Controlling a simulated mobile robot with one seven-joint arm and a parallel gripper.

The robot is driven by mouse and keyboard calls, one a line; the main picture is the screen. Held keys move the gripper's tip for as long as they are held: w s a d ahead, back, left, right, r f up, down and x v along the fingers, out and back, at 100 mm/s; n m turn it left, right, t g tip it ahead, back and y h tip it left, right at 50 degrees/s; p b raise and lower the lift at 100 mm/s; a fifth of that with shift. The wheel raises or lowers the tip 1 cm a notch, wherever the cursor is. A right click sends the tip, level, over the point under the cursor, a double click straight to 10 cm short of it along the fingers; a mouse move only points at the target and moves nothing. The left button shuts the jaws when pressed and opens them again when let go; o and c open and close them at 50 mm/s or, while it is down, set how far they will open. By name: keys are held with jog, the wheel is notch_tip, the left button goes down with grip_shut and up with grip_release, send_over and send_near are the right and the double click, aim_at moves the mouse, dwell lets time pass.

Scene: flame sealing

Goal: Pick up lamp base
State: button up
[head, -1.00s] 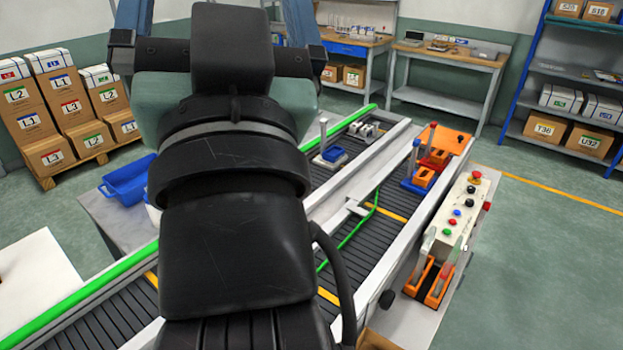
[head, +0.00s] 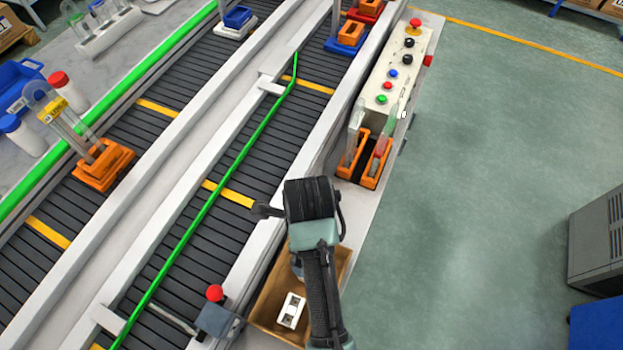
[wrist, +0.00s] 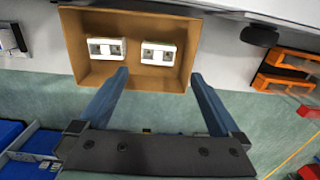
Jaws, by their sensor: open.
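Two white blocks with dark square openings, which appear to be the lamp bases, lie in an open brown cardboard box (wrist: 135,77). In the wrist view the left lamp base (wrist: 105,48) and the right lamp base (wrist: 158,53) sit side by side with a gap between them. My gripper (wrist: 160,73) is open and empty, its two blue fingers pointing toward the box, one tip near each base. In the head view one lamp base (head: 291,310) shows in the box (head: 268,303); my arm covers much of the box and hides the fingers.
The conveyor (head: 228,230) runs left of the box, with a red-topped post (head: 215,293) beside it. An orange holder (head: 368,160) and a control panel (head: 397,70) with coloured buttons stand beyond the box.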

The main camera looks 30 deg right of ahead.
jog(key=f, duration=0.8)
jog(key=shift+s, duration=0.3)
jog(key=shift+w+d+f, duration=0.1)
jog(key=shift+f, duration=1.25)
jog(key=shift+d+f, duration=0.1)
jog(key=shift+f, duration=1.25)
jog(key=shift+c, duration=0.3)
jog(key=c, duration=1.1)
